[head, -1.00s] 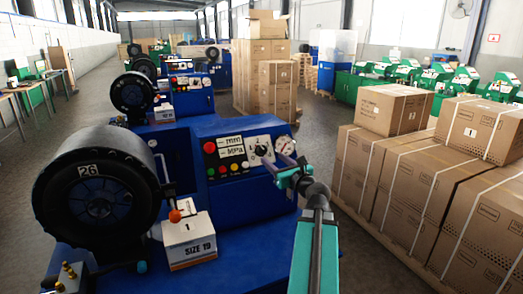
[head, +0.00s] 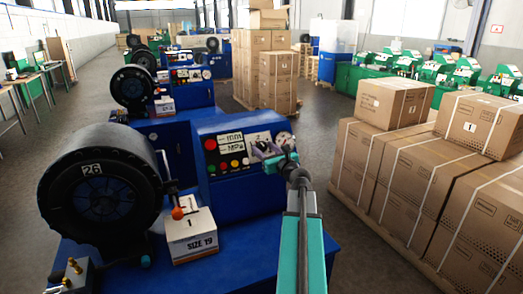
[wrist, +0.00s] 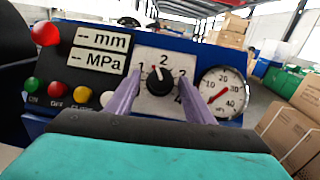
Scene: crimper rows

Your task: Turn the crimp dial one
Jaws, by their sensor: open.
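The crimp dial (wrist: 160,76) is a black knob on a white plate marked 1 to 4, on the blue machine's control panel (head: 236,157). A small light mark shows on the knob, but its exact setting is hard to read. My gripper (wrist: 160,88) is open and empty, with one purple finger on each side of the dial in the wrist view. I cannot tell whether the fingers touch it. In the head view, my gripper (head: 265,156) is at the panel and partly hides the dial plate.
A red button (wrist: 45,33), mm and MPa displays and coloured buttons are left of the dial. A pressure gauge (wrist: 222,92) is close on its right. Cartons (head: 400,175) stand right.

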